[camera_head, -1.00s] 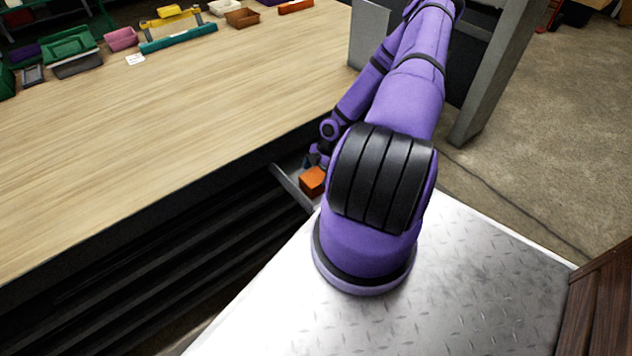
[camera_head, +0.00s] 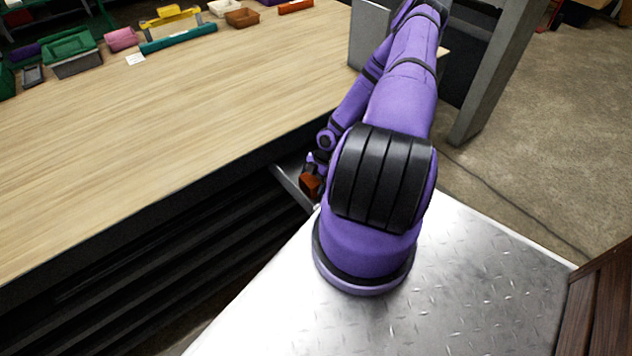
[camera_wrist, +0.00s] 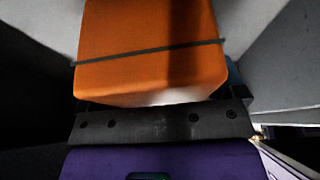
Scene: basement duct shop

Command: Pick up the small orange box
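The small orange box (camera_head: 310,185) is at my gripper (camera_head: 313,174), just above the open grey drawer below the workbench edge. It looks darker and tilted. In the wrist view the box (camera_wrist: 150,50) fills the upper middle, close against the dark bolted front of my gripper, with a thin dark line across it. My gripper appears shut on the box; the fingertips are mostly hidden by the box and my arm. A small blue part shows behind the box's right edge in the wrist view.
The grey drawer (camera_head: 291,188) has walls close around my gripper. The wooden workbench (camera_head: 150,160) overhangs to the left, mostly bare in front. Bins and trays, including a green bin (camera_head: 70,45) and a teal tray (camera_head: 178,38), stand along its back. A grey post (camera_head: 490,80) stands to the right.

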